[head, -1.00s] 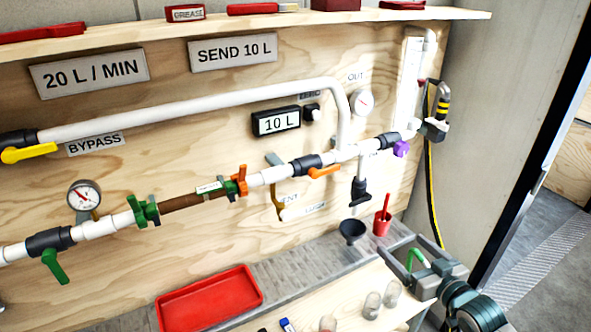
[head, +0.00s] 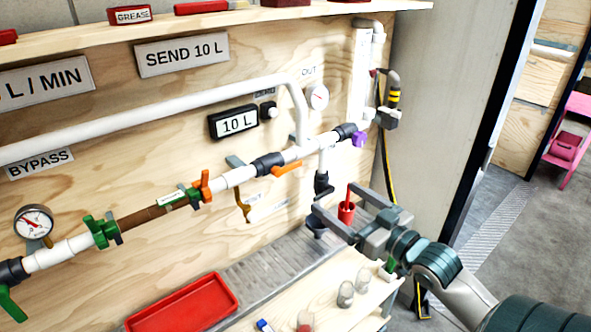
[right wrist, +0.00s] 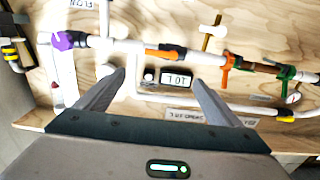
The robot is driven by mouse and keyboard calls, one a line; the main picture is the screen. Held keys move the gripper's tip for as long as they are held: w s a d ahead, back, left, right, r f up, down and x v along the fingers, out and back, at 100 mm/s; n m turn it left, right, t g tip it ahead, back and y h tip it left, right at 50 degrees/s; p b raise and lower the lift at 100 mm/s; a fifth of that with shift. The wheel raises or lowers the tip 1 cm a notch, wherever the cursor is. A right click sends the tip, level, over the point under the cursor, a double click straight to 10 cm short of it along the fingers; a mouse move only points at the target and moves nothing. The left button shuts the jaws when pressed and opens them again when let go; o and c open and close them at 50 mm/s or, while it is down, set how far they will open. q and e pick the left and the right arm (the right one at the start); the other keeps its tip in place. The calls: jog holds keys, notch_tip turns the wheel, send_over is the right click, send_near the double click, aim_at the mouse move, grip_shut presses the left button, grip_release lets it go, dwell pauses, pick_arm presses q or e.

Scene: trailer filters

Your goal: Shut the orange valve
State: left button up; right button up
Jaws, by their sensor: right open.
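The orange valve handle (head: 286,169) sits on a black valve body (head: 268,163) in the white pipe on the wooden wall. The handle lies roughly along the pipe. In the right wrist view the orange handle (right wrist: 158,52) appears beyond and between the fingers, apart from them. My left gripper is out of view.
An orange clamp (head: 203,186) joins the brown pipe section left of the valve. A purple handle (head: 359,140) is to its right. A display (head: 234,122) reads 10 L.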

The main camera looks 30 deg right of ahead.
aim_at(291, 166)
jog(key=w+p, duration=0.1)
jog(key=w, duration=0.4)
jog(key=w+a+p, duration=0.1)
jog(key=w+p, duration=0.1)
jog(key=w, duration=0.4)
jog(key=w+p, duration=0.1)
jog(key=w, duration=0.4)
jog(key=shift+w+a+p, duration=0.15)
jog(key=shift+w+p, duration=0.15)
jog(key=shift+p, duration=0.05)
jog(key=c, duration=1.5)
